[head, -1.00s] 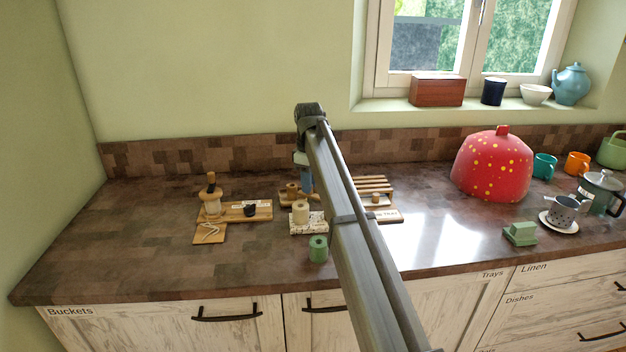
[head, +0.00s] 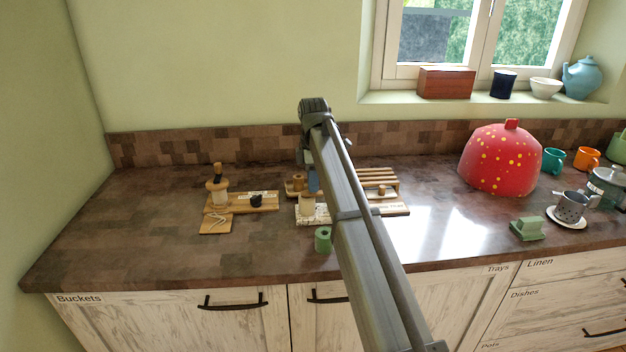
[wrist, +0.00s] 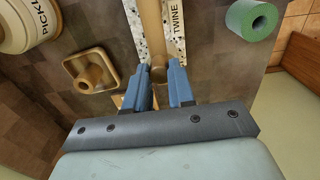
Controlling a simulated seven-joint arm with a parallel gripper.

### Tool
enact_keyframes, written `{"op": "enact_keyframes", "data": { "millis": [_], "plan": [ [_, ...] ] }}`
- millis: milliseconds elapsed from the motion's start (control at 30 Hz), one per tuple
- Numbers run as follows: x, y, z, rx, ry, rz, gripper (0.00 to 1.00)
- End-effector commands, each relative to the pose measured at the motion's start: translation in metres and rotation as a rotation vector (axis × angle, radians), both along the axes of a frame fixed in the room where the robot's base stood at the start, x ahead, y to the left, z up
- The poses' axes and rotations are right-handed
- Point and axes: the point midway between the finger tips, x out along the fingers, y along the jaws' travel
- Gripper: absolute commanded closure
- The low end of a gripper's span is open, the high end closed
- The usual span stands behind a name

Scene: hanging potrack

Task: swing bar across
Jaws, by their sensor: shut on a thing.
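In the wrist view a pale wooden bar (wrist: 151,30) runs down from the top edge, over a speckled board (wrist: 178,35) marked TWINE. The bar's near end has a knob (wrist: 158,73) between the two blue fingertips. My gripper (wrist: 162,72) is shut on this end. In the head view my gripper (head: 313,179) is low over the counter, partly hidden by my arm, just behind the speckled board (head: 318,221). A cream cylinder (head: 307,204) shows there; I cannot tell if it is the same bar.
A green roll (head: 323,239) stands in front of the board. A square wooden piece with a peg (wrist: 90,72) is left of the fingers. A wooden stand with a spool (head: 217,195) is farther left. A slatted rack (head: 378,181) and red dotted cover (head: 500,160) are right.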

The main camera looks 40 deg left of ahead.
Motion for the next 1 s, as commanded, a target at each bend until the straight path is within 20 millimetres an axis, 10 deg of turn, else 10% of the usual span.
{"op": "enact_keyframes", "data": {
  "millis": [367, 400, 633, 1000],
  "plan": [
    [-0.0001, -0.0004, 0.0002, -0.001, -0.001, 0.003, 1.00],
    [-0.0001, -0.0004, 0.0002, -0.001, -0.001, 0.003, 0.74],
    [-0.0001, -0.0004, 0.0000, -0.001, -0.001, 0.003, 0.52],
    [0.0002, 0.0001, 0.0057, 0.000, 0.000, 0.002, 0.50]
  ]
}}
